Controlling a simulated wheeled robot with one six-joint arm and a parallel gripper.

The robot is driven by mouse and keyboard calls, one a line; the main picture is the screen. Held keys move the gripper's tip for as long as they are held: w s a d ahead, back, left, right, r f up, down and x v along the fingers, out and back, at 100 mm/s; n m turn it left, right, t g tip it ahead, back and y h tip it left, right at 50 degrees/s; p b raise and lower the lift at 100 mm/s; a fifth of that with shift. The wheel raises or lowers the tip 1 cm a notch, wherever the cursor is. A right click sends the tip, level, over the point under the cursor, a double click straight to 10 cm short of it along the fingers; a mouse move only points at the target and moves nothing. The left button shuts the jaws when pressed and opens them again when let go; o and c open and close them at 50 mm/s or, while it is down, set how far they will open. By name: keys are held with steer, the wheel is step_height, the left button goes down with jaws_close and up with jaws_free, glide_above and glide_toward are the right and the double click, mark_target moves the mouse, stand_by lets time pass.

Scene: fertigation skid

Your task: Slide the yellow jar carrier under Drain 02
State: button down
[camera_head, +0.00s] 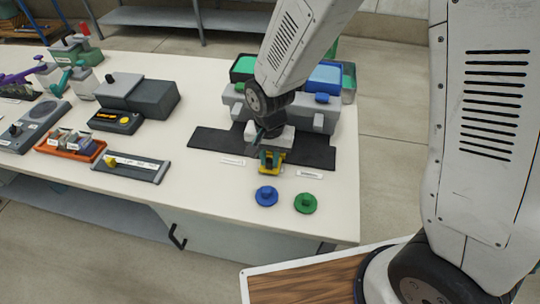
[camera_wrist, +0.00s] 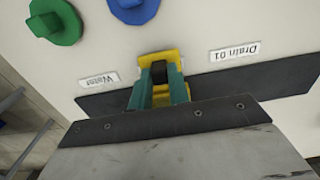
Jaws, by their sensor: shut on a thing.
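The yellow jar carrier (camera_head: 271,168) stands on or at the front edge of a dark strip on the bench, in front of the grey skid units. It also shows in the wrist view (camera_wrist: 160,57), with a dark part in its middle. My gripper (camera_wrist: 162,88) has teal fingers on either side of the carrier, shut on it. My arm's end hides part of the carrier in the head view. I cannot read any Drain 02 label.
A blue knob (camera_head: 266,196) and a green knob (camera_head: 305,203) lie in front of the carrier near the bench edge. The dark strip (camera_head: 312,153) runs past both sides. An orange tray (camera_head: 72,145) and dark grey boxes (camera_head: 153,99) stand left. Bare bench separates them.

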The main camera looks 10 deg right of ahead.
steer(key=c, duration=1.3)
jaws_free()
steer(key=shift+r, duration=0.15)
step_height(320, 180, up, 8)
steer(key=shift+f, duration=0.2)
